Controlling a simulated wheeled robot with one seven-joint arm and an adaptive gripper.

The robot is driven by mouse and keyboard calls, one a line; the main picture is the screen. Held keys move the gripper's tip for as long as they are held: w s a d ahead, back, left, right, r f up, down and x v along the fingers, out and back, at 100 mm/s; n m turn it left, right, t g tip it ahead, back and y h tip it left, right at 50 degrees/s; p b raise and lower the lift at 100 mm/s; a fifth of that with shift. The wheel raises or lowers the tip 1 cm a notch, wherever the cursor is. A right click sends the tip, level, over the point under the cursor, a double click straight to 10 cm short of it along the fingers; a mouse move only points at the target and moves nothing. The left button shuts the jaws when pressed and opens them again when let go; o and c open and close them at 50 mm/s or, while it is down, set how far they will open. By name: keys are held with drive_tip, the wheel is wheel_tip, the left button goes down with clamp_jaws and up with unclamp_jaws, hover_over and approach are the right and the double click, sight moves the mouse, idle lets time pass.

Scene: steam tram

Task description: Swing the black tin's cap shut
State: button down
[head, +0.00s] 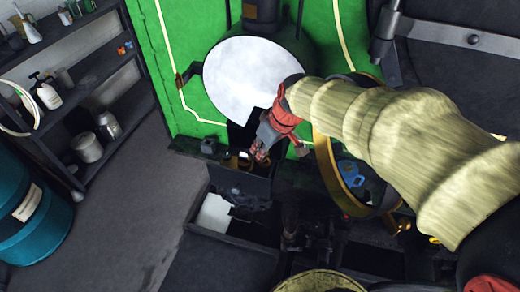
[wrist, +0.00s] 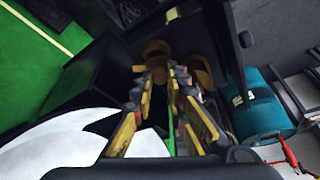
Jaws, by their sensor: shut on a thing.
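The black tin (head: 240,184) is a dark open box in front of the green panel in the head view. Its black cap (head: 240,136) stands raised at the back, below the white disc. Brass-coloured things show in the tin's mouth, and they also show beyond my fingers in the wrist view (wrist: 157,50). My gripper (head: 260,154) reaches down at the right part of the tin's mouth, close beside the cap. In the wrist view my gripper (wrist: 161,76) points into the dark opening. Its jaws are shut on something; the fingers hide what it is.
A white disc (head: 248,80) stands behind the tin. A brass ring (head: 328,175) with a blue item (head: 350,173) is to the right, under my arm. An open dark tray (head: 232,236) lies below. A shelf (head: 85,95) and a teal drum (head: 30,212) stand left, with clear floor between.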

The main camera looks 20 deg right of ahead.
drive_tip(key=shift+s+d+f+n+y+b, duration=0.1)
drive_tip(key=shift+s+n+y+b, duration=0.1)
drive_tip(key=shift+n+b, duration=0.3)
drive_tip(key=shift+s+d+n+y+b, duration=0.1)
drive_tip(key=shift+n+y+b, duration=0.15)
drive_tip(key=shift+n, duration=0.35)
drive_tip(key=shift+g, duration=0.3)
drive_tip(key=c, duration=1.8)
unclamp_jaws()
drive_tip(key=shift+o, duration=0.2)
drive_tip(key=v, duration=0.8)
drive_tip(key=shift+c, duration=0.2)
